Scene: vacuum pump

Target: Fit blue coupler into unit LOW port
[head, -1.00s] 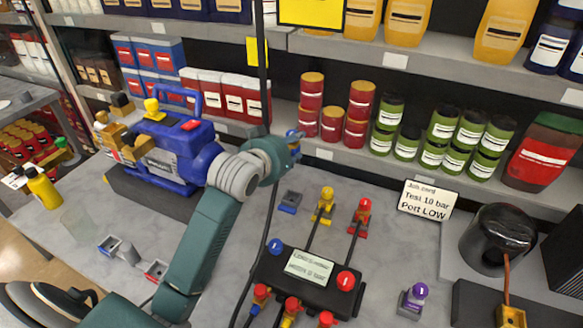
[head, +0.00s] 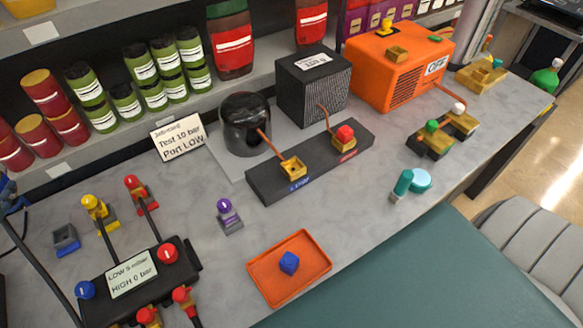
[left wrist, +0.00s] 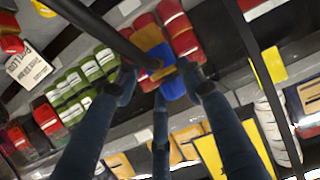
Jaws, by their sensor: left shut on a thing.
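In the left wrist view my left gripper (left wrist: 165,84) is shut on the blue coupler (left wrist: 172,90), a blue piece with an orange-yellow part and a thick black hose (left wrist: 105,35) across it. Its fingers hide part of the coupler. On the counter a dark bar (head: 320,165) bears a brass port (head: 293,170) beside a blue label and another fitting with a red cap (head: 345,134) beside a red label. The blue label is too small to read surely. A card (head: 178,137) reads "Test 10 bar Port LOW".
A black gauge manifold (head: 190,262) with blue and red knobs stands at lower left. A purple-capped fitting (head: 226,214) and an orange tray (head: 262,290) holding a blue piece (head: 289,263) lie in front of the bar. An orange machine (head: 398,65) stands at the back right.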

